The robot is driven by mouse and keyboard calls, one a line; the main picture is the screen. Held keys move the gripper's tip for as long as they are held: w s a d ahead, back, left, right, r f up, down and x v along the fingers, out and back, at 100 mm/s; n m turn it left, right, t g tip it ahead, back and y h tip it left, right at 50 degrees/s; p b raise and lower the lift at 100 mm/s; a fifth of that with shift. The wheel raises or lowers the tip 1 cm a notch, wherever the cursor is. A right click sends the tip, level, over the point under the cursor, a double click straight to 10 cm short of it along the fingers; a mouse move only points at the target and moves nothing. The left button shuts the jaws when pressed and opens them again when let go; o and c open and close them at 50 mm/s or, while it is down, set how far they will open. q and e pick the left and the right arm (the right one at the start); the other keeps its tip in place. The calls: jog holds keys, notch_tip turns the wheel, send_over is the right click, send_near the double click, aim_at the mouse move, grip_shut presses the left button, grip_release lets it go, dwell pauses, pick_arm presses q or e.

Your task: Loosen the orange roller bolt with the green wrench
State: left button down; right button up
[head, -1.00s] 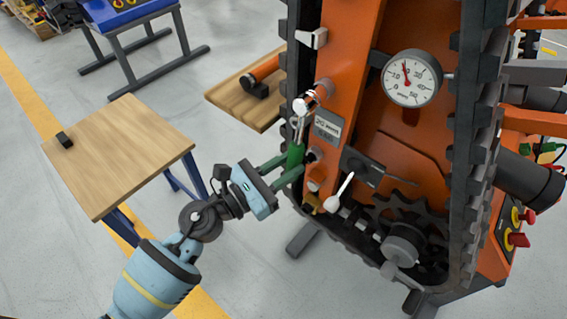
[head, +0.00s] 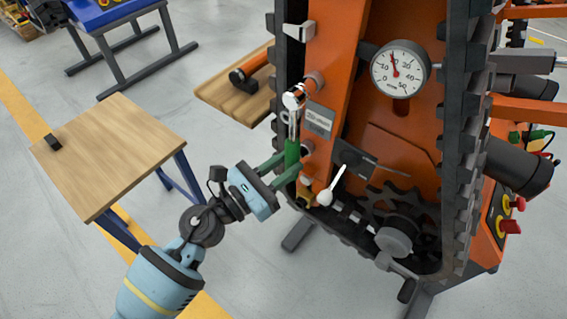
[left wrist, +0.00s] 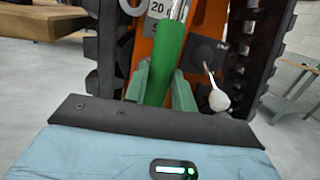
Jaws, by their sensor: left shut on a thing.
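The green wrench (head: 292,150) hangs nearly upright beside the orange track frame, its silver head (head: 293,99) at the upper end. My left gripper (head: 287,167) is shut on the green handle, which also shows between its fingers in the left wrist view (left wrist: 166,62). An orange roller bolt (head: 316,79) sticks out of the frame at the wrench head. The head appears to be on or right in front of it; how it is seated is hidden. My right gripper is in neither current view.
A white-knobbed lever (head: 325,196) stands close to the right of my left gripper. A pressure gauge (head: 400,69) is higher on the frame, and dark track (head: 461,150) surrounds it. A wooden table (head: 115,150) with a small black block (head: 53,142) stands left.

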pick_arm(q)
jog(key=shift+s+d+r+n+t, duration=0.1)
jog(key=shift+s+d+n+t, duration=0.2)
jog(key=shift+s+d+n, duration=0.25)
jog(key=shift+d, duration=0.15)
jog(key=shift+s+d+r+n, duration=0.1)
jog(key=shift+s+d+n, duration=0.25)
jog(key=shift+d+n, duration=0.3)
jog(key=shift+w+a, duration=0.1)
jog(key=shift+a, duration=0.15)
jog(key=shift+w+a+m, duration=0.15)
jog(key=shift+a+m, duration=0.05)
jog(key=shift+m, duration=0.1)
jog(key=shift+s+a, duration=0.55)
jog(key=shift+s, duration=0.2)
jog(key=shift+s+a, duration=0.5)
jog(key=shift+s, duration=0.2)
